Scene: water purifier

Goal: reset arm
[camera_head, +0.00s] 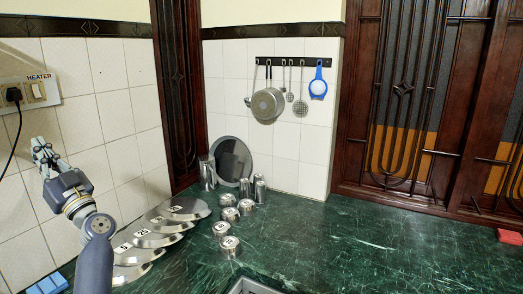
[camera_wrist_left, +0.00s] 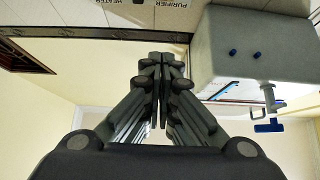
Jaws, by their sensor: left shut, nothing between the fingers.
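My left arm comes in from the left in the head view, with my left gripper (camera_head: 42,150) raised in front of the white tiled wall, above the counter. In the left wrist view my left gripper (camera_wrist_left: 161,92) is shut, its fingers together and nothing between them. A pale grey water purifier (camera_wrist_left: 250,62) with two blue buttons and a blue-handled tap shows on the right of the left wrist view, apart from the fingers. My right gripper is in neither view.
A green marble counter (camera_head: 330,238) holds several steel plates (camera_head: 150,240), small steel containers (camera_head: 229,245) and steel cups (camera_head: 259,190). A switch panel (camera_head: 36,91) with a plug and black cable is near my left gripper. Utensils hang on a rack (camera_head: 293,61). The counter's right side is mostly clear.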

